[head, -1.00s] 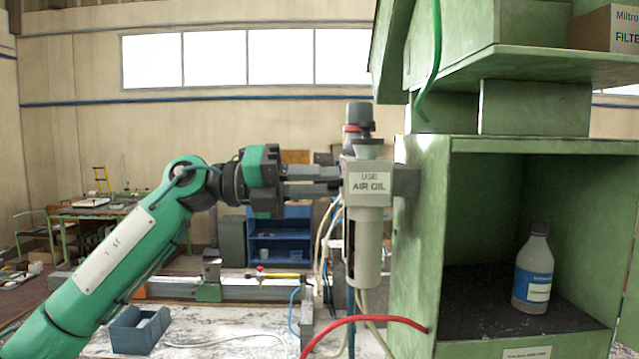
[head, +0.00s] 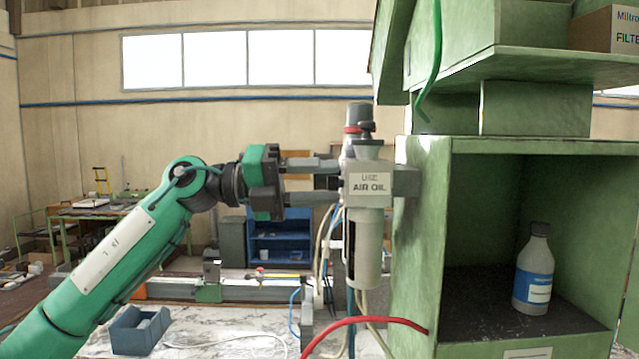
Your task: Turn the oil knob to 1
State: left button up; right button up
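The grey air-oil unit (head: 369,190), labelled "USE AIR OIL", is fixed to the left side of the green cabinet. A dark grey round knob (head: 358,112) with a red ring below it stands on top. A grey tapered cap (head: 368,150) sits in front of and below it. I cannot read any scale mark, nor tell which is the oil knob. My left gripper (head: 338,181) is level at the unit's left edge, below the top knob. Its two fingers are apart with a gap between them; the unit partly hides the tips. My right gripper is not in view.
The green cabinet (head: 418,250) fills the right side, with a white bottle (head: 534,270) inside. A green hose (head: 435,55) hangs above, and a red hose (head: 365,320) runs below the unit. A blue-grey bin (head: 138,332) stands on the bench at lower left.

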pick_arm(q)
jog(key=shift+a, duration=0.1)
jog(key=a+b, duration=0.5)
jog(key=a, duration=0.8)
jog(key=shift+w+a+f, duration=0.15)
jog(key=shift+a, duration=0.2)
